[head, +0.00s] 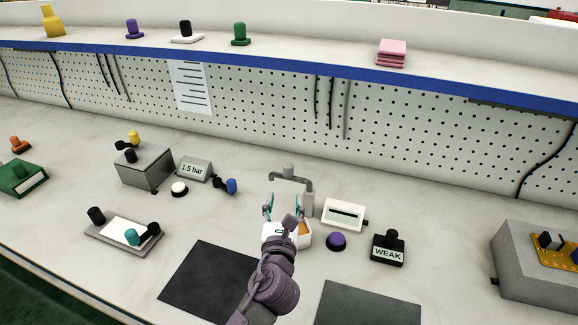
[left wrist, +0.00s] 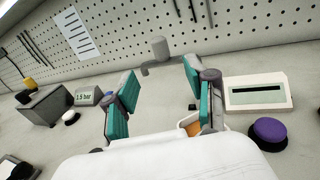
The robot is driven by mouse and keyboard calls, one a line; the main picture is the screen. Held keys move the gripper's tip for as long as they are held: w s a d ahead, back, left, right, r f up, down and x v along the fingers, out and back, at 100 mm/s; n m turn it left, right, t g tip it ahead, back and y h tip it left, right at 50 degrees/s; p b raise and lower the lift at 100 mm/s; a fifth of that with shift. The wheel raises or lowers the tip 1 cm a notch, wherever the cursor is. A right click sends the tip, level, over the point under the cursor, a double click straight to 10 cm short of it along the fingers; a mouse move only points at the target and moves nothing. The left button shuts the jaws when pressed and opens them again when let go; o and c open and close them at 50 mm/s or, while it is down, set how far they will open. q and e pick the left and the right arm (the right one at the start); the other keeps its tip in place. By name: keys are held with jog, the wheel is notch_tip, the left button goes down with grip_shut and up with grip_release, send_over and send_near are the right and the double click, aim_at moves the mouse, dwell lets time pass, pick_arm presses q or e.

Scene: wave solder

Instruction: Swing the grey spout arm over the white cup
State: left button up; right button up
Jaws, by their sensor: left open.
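The grey spout arm (head: 293,180) stands at the back middle of the bench, with a knob on top and a grey post at its right. In the left wrist view the spout arm (left wrist: 158,50) shows beyond and between the fingertips. My left gripper (head: 284,208) is open and empty, in front of the spout and apart from it. Its teal finger pads also frame the left wrist view (left wrist: 160,76). A white container (head: 304,240) with something orange-brown inside is partly hidden behind my gripper; I cannot tell whether it is the white cup. My right gripper is not in view.
Right of the spout are a white slotted box (head: 344,214), a purple button (head: 336,242) and a "WEAK" block (head: 388,248). Left are a blue-knobbed part (head: 231,186) and a "1.5 bar" sign (head: 194,168). Dark mats (head: 210,285) lie in front.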

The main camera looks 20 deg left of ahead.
aim_at(288, 171)
pick_arm(q)
jog(key=x, duration=1.1)
jog(key=shift+w+a+r, duration=0.1)
jog(key=shift+w, duration=0.25)
jog(key=shift+w+a, duration=0.15)
jog(key=shift+w, duration=0.45)
jog(key=shift+c, duration=0.5)
grip_shut()
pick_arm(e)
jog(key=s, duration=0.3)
